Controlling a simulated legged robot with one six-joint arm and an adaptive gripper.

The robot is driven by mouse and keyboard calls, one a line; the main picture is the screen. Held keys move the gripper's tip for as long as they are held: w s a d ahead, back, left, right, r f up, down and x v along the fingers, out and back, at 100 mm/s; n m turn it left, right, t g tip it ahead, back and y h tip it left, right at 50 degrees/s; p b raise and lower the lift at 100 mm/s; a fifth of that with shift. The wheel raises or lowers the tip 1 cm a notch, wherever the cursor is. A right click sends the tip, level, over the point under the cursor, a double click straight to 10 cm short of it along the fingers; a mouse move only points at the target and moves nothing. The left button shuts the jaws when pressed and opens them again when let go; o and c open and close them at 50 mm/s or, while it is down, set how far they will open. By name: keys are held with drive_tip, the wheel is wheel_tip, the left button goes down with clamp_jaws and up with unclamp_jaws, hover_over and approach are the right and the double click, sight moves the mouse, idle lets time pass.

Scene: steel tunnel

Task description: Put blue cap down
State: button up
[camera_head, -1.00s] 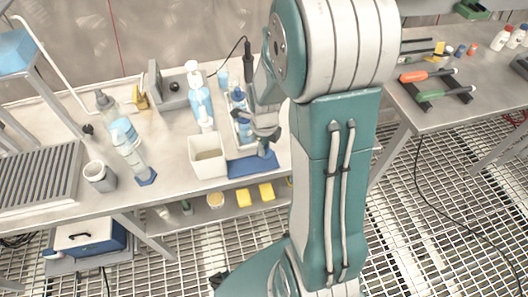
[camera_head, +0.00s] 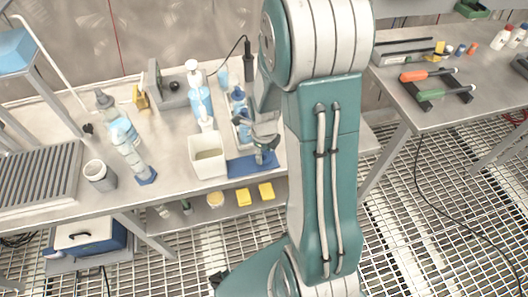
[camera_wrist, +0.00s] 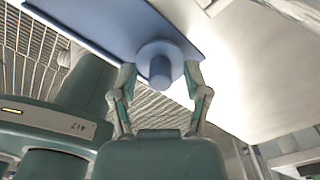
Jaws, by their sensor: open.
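The blue cap (camera_wrist: 160,70) shows in the wrist view as a round flange with a narrower stub, against the flat blue mat (camera_wrist: 95,20). My gripper (camera_wrist: 161,76) is open, with one finger on each side of the cap. A gap shows beside the stub on both sides; whether a fingertip touches the flange I cannot tell. In the head view my gripper (camera_head: 262,140) points down over the blue mat (camera_head: 240,168) at the table's front edge. The cap is small there and partly hidden by the fingers.
A white open box (camera_head: 207,165) stands just left of the mat. Pump and spray bottles (camera_head: 199,100) stand behind it. A clear bottle (camera_head: 130,155) and a grey cup (camera_head: 99,176) are further left. A second table (camera_head: 440,115) with screwdrivers is at the right.

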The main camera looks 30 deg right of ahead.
wheel_tip(320, 180, up, 12)
drive_tip(key=s+a+r+n+t, duration=0.2)
drive_tip(key=s+a+r+n, duration=0.3)
drive_tip(key=n, duration=1)
drive_tip(key=s+a+r+n+t, duration=0.3)
drive_tip(key=s+a+r+n, duration=0.2)
drive_tip(key=n, duration=1)
wheel_tip(320, 180, up, 4)
drive_tip(key=s, duration=0.2)
drive_tip(key=shift+s+a+r+t, duration=0.15)
drive_tip(key=shift+s+a+t, duration=0.15)
drive_tip(key=shift+a, duration=0.1)
